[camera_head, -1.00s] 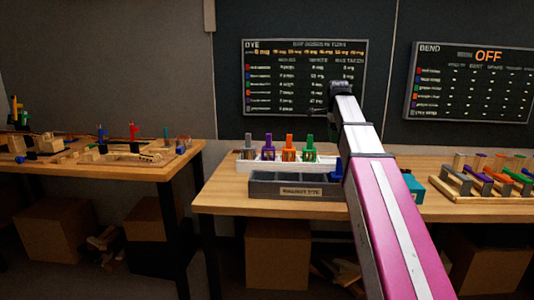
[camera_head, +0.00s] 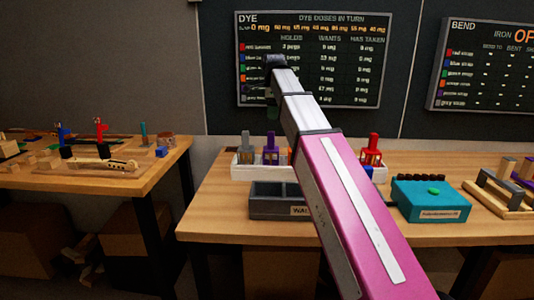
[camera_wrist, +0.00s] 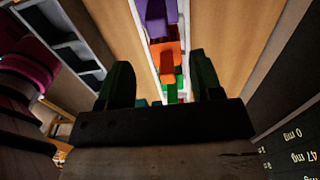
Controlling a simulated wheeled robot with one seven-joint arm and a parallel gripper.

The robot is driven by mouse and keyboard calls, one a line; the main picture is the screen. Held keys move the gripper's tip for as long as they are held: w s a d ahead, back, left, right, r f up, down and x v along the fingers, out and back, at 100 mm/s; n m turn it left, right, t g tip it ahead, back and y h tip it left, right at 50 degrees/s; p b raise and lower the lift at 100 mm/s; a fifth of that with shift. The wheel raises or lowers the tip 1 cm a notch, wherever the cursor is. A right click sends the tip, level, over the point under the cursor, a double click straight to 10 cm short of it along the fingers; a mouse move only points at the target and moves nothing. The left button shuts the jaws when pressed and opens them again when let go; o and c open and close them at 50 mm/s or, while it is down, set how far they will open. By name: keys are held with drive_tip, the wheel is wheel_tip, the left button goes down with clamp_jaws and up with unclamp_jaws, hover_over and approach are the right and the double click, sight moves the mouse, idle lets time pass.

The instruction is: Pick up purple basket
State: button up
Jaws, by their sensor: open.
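The purple basket (camera_head: 270,150) stands upright in the white rack on the middle bench, between a grey basket (camera_head: 246,148) and an orange one (camera_head: 290,156) partly hidden by my arm. In the wrist view, the purple basket (camera_wrist: 157,14) is at the top edge, with orange and green ones below it. My gripper (camera_head: 272,108) is raised above and behind the rack, in front of the dye board. In the wrist view, my gripper's (camera_wrist: 162,72) two dark fingers are apart with nothing held between them.
A dark grey tray (camera_head: 272,205) lies in front of the white rack (camera_head: 243,171). A red basket (camera_head: 372,150) stands at the rack's right end. A teal box (camera_head: 431,203) and a wooden stand (camera_head: 497,197) are to the right. The dye board (camera_head: 312,58) hangs behind.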

sight(271, 132)
wheel_tip(271, 132, down, 6)
drive_tip(key=shift+a+r, duration=0.1)
drive_tip(key=shift+r, duration=0.1)
drive_tip(key=shift+s+a+f, duration=0.1)
drive_tip(key=shift+a+f, duration=0.05)
drive_tip(key=shift+f, duration=1.15)
drive_tip(key=shift+s+a+f, duration=0.1)
drive_tip(key=shift+f, duration=1.15)
drive_tip(key=shift+w, duration=0.1)
clamp_jaws()
